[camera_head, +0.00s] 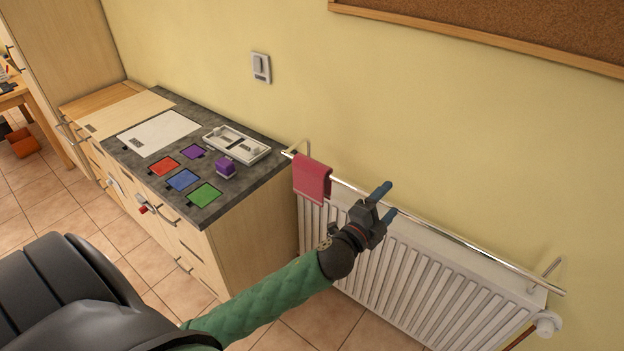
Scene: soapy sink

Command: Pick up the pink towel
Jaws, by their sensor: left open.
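The pink towel (312,179) hangs folded over the metal rail (440,229) above the radiator, near the rail's left end. My left gripper (385,201) is open and empty, with its two blue fingertips apart. It is to the right of the towel and apart from it in the picture, in front of the rail. How far it stands from the rail is hard to tell. My right gripper does not show.
A white radiator (400,270) stands below the rail. A counter (270,178) on the left holds coloured squares, a purple block (225,168) and a white tray (238,132). The counter's right side is close to the towel.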

